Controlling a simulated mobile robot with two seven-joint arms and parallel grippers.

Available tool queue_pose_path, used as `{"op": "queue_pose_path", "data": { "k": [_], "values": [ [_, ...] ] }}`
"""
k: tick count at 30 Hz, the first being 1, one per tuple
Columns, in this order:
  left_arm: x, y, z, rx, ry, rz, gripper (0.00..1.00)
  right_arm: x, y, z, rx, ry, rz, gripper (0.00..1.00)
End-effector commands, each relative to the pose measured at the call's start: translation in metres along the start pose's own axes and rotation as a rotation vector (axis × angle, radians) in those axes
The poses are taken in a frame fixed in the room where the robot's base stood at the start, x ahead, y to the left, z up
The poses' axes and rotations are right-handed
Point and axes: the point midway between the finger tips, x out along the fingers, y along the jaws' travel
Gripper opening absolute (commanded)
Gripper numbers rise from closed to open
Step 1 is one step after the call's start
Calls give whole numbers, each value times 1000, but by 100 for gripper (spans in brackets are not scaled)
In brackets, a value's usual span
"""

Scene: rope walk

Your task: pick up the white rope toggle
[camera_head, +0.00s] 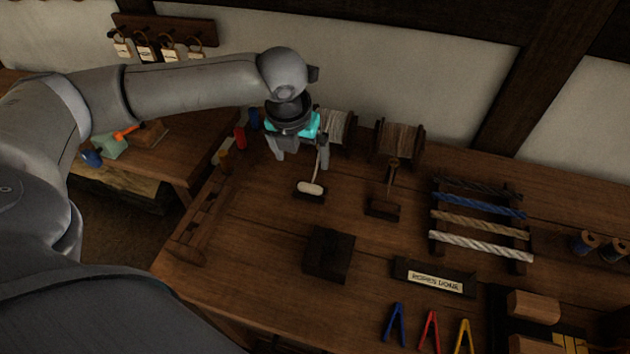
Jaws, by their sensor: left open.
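The white rope toggle (311,188) is a small pale rounded bar with a thin light cord rising from it. It rests on a small dark block (309,197) on the wooden bench. My left gripper (302,162) points down from above, a little behind and above the toggle in the picture. Its two fingers are apart, and the cord shows between them, near the right finger. I cannot tell whether a finger touches the cord. My right gripper is not in view.
A second toggle-like piece (382,207) on a dark block stands to the right. Two wound spools (399,143) stand behind. A rack of coloured ropes (481,223) is farther right. A dark block (329,254) sits in front, and a wooden rack (200,217) lies along the left edge.

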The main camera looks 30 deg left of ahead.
Motion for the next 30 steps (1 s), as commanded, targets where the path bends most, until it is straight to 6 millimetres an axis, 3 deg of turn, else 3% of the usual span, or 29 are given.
{"op": "queue_pose_path", "data": {
  "k": [5, 15, 23, 30],
  "values": [
    [20, 3, 0, 12, 6, 5, 100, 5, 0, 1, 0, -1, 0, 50],
    [87, 2, 1, 11, 2, 4, 100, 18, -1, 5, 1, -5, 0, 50],
    [104, 2, 1, 12, 2, 4, 100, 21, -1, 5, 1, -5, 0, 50],
    [137, 1, 3, 11, 2, 4, 100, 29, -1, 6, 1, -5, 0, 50]
  ]
}}
